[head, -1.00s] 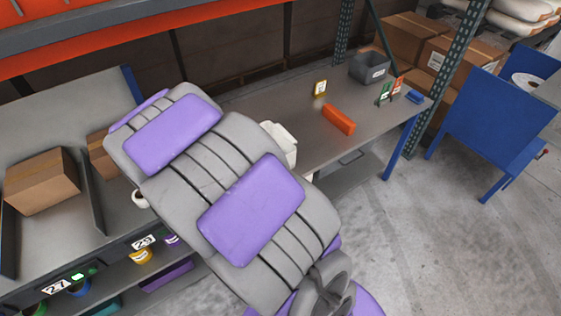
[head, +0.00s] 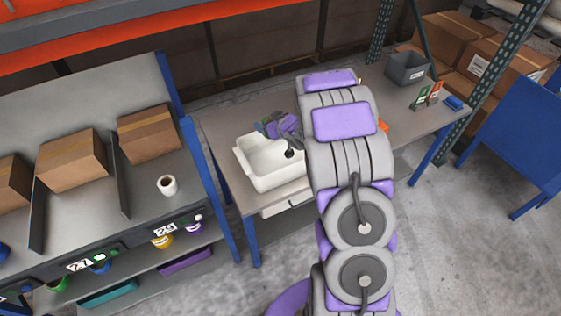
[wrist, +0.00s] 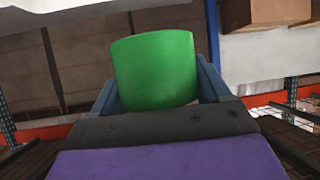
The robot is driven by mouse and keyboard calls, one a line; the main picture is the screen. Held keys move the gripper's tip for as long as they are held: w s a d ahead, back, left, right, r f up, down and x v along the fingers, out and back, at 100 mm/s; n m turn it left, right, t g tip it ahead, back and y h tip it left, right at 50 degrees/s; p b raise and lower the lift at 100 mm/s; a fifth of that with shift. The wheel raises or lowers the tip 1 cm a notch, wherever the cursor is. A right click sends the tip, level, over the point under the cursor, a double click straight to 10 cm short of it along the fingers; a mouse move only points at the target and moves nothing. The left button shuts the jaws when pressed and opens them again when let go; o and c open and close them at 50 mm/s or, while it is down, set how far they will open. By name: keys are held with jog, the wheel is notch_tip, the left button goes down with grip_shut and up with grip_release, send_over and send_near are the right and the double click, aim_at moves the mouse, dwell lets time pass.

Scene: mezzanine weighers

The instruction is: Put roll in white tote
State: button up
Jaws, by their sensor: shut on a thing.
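A green roll (wrist: 155,70) shows large in the wrist view between the two blue-grey fingers of my gripper (wrist: 158,88). My gripper is shut on it. In the head view my gripper (head: 268,126) is at the back rim of the white tote (head: 262,180), over or just behind it; the exact height is hard to tell. The visible part of the tote's inside looks empty. The tote stands on the grey bench.
A small white roll or cup (head: 167,186) stands on the left bench near cardboard boxes (head: 72,160). A grey bin (head: 407,69) and small cards (head: 427,95) are at the right end of the tote's bench. An orange thing is mostly behind my arm.

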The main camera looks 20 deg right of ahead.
jog(key=shift+n+y, duration=0.3)
jog(key=shift+y, duration=0.2)
jog(key=d+f+b, duration=0.1)
jog(key=f, duration=0.4)
jog(key=d+f, duration=0.2)
jog(key=f, duration=0.2)
jog(key=d+f+b, duration=0.1)
jog(key=f, duration=0.4)
jog(key=shift+s+d+f+b, duration=0.2)
jog(key=shift+d+f+b, duration=0.05)
jog(key=shift+f+b, duration=0.05)
jog(key=shift+d+f, duration=0.2)
jog(key=shift+f, duration=0.35)
jog(key=shift+a, duration=0.1)
jog(key=o, duration=1.1)
jog(key=shift+a, duration=0.25)
jog(key=shift+d, duration=0.15)
